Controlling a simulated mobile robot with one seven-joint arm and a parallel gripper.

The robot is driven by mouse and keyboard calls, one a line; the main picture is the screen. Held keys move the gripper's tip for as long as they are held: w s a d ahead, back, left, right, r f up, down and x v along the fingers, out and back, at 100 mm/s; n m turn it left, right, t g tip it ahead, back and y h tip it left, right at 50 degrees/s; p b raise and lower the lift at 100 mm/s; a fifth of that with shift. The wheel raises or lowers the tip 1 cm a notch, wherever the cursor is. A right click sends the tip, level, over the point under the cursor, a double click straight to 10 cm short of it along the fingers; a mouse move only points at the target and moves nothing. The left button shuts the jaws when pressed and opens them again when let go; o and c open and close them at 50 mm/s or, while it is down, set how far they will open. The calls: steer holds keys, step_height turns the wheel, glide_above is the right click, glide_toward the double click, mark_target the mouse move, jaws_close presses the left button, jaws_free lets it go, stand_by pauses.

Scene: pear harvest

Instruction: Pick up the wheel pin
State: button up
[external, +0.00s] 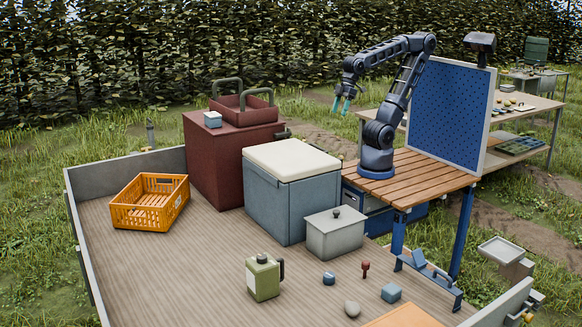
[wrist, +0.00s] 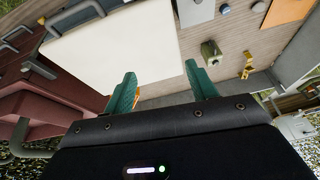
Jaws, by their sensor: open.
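A small red piece (external: 365,268) with a wide head on a short stem stands on the wooden deck at the lower middle of the external view. It looks like the wheel pin, but it is too small to be sure. I cannot pick it out for certain in the wrist view. My gripper (external: 341,104) is high in the air, well behind and above it, pointing down. Its two green fingers are spread in the wrist view (wrist: 160,74), with nothing held between them.
A blue-grey cooler (external: 277,213) with a pale lid and a grey lidded box (external: 335,240) stand between my gripper and the red piece. A maroon cabinet (external: 222,165) stands left.

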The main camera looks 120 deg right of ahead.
steer(key=w+a+f+m+g, duration=0.1)
steer(key=w+a+f+m, duration=0.25)
steer(key=w+a, duration=0.6)
steer(key=m+g, duration=0.3)
steer(key=m, duration=0.8)
glide_above(366, 262)
steer(key=f, duration=3.9)
steer(key=shift+w+d+f, duration=0.1)
steer(key=shift+w+d, duration=0.05)
steer(key=shift+d, duration=0.15)
steer(key=shift+a+f, duration=0.1)
steer(key=shift+f, duration=0.3)
steer(key=shift+a+f, duration=0.2)
steer(key=shift+f, duration=5)
steer(key=c, duration=1.1)
steer(key=shift+r, duration=0.1)
